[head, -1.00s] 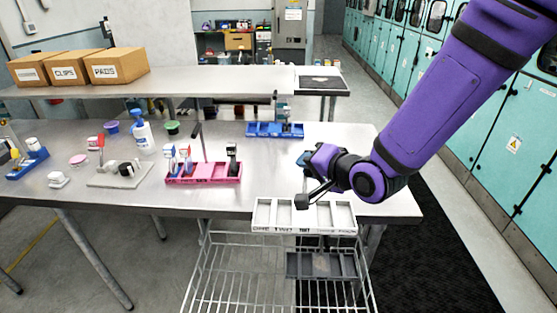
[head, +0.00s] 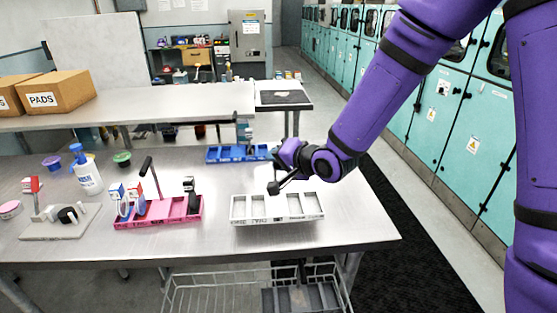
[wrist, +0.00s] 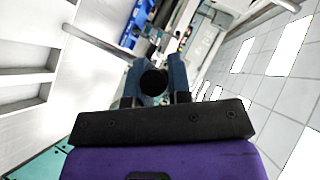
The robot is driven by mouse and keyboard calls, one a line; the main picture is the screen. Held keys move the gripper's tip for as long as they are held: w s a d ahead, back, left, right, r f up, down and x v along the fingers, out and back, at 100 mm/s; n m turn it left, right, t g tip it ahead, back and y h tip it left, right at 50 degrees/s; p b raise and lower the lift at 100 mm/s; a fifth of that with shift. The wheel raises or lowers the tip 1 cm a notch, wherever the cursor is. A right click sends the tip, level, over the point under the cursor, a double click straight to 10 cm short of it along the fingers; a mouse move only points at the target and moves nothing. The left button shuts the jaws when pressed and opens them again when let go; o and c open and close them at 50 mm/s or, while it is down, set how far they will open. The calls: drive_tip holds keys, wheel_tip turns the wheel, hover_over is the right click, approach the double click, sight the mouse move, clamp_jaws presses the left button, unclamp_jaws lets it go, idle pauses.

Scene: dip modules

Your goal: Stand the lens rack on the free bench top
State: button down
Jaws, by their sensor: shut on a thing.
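The lens rack is the pale, white-grey tray (head: 278,218) with several empty compartments and small dark lettering on its front. It is level over the bench top (head: 350,222), right of the pink rack. I cannot tell whether its underside touches the bench. My gripper (head: 279,157) is above the rack's back side. In the wrist view the fingers (wrist: 165,78) are closed around a dark round part, and the pale rack (wrist: 22,80) shows at the left. The grip on the rack is largely hidden in the head view.
A pink rack (head: 180,211) with several items stands to the left, and a blue rack (head: 225,154) behind. A white bottle (head: 88,176) and a grey plate (head: 50,228) are farther left. A wire cart (head: 215,292) is below the front edge. Bench to the rack's right is clear.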

drive_tip(key=w+d+f, duration=0.1)
drive_tip(key=w+f, duration=0.3)
drive_tip(key=w, duration=0.3)
drive_tip(key=shift+w+d, duration=0.2)
drive_tip(key=shift+d, duration=0.1)
drive_tip(key=shift+f, duration=0.15)
drive_tip(key=c, duration=1.1)
unclamp_jaws()
drive_tip(key=shift+o, duration=0.2)
drive_tip(key=v, duration=1.2)
drive_tip(key=shift+s, duration=0.1)
